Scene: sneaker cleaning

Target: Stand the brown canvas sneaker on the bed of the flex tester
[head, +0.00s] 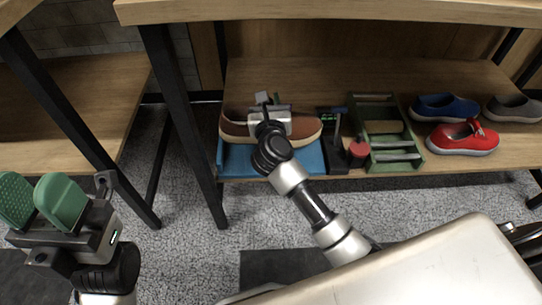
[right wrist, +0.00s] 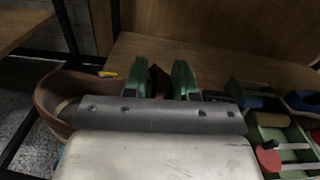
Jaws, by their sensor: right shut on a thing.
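The brown canvas sneaker (head: 234,127), with a pale sole, lies lengthwise over a blue flat slab (head: 256,160) on the shelf. Whether its sole touches the slab is hidden. My right gripper (head: 270,105) is shut on the sneaker from above and covers its middle. In the right wrist view its green fingers (right wrist: 163,80) have a brown strip between them, and the sneaker's rounded rim (right wrist: 48,105) shows at left. A dark unit with a small green display (head: 331,115) stands at the slab's right end; I cannot tell whether they form the flex tester. My left gripper (head: 38,203) is open and empty.
A green frame with several crossbars (head: 362,110) stands right of the dark unit, with a red disc (head: 358,149) between them. Blue (head: 445,106), red (head: 463,138) and grey (head: 515,110) shoes sit farther right. A black table leg (head: 183,120) stands close left of the slab.

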